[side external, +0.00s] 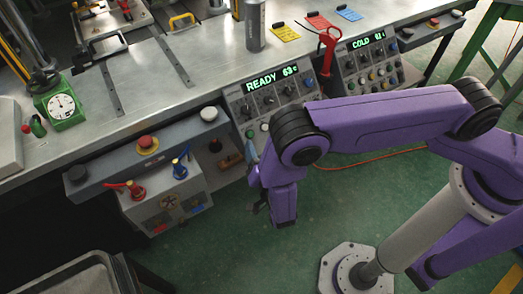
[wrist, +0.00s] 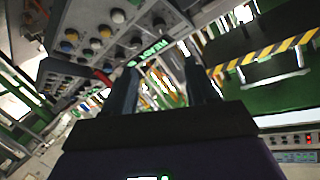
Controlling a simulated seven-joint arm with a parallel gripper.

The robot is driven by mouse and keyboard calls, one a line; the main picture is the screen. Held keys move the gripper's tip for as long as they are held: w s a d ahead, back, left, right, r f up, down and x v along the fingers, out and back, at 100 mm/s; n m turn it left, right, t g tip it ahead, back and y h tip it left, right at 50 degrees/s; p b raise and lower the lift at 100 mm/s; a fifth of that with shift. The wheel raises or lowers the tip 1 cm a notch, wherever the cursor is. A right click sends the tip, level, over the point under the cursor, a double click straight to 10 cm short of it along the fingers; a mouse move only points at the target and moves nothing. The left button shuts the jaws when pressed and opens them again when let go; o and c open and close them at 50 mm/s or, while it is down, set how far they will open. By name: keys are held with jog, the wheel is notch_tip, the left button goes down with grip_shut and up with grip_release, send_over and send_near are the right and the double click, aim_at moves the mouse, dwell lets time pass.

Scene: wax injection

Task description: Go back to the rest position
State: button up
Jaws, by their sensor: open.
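My gripper (wrist: 160,92) is open and empty in the wrist view, with its two dark fingers apart. In the side external view my purple arm reaches left from its base, and its end hangs down in front of the bench. The fingers are partly hidden there by the arm. The control panel reading READY (side external: 272,98) is just behind and above the gripper end. The gripper looks apart from it. The panel also shows, tilted, in the wrist view (wrist: 100,42).
A second panel reads COLD (side external: 367,68). Left are a box with red and blue valves (side external: 166,200), a red button (side external: 147,142) and a green dial gauge (side external: 62,106). A grey tray (side external: 75,272) stands front left. The green floor (side external: 235,262) is clear below my gripper.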

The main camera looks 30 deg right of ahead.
jog(key=a+r+n+g+y, duration=0.4)
jog(key=a+r+g+y, duration=0.1)
jog(key=a+y, duration=0.2)
jog(key=s+r+n+g+y, duration=0.4)
jog(key=s+r+n+g, duration=0.25)
jog(key=s+r, duration=0.2)
jog(key=s+d+r+n+g+h, duration=0.1)
jog(key=s+d+r+n, duration=0.2)
jog(key=d, duration=0.7)
jog(key=s+d+r+n+g+h, duration=0.1)
jog(key=s+d+r+n, duration=0.3)
jog(key=d, duration=0.6)
jog(key=s+d+r+n+g+h, duration=0.1)
jog(key=s+d+r+n+h, duration=0.2)
jog(key=s+d, duration=0.4)
jog(key=d+r+n, duration=0.1)
jog(key=d, duration=0.2)
jog(key=shift+s, duration=0.25)
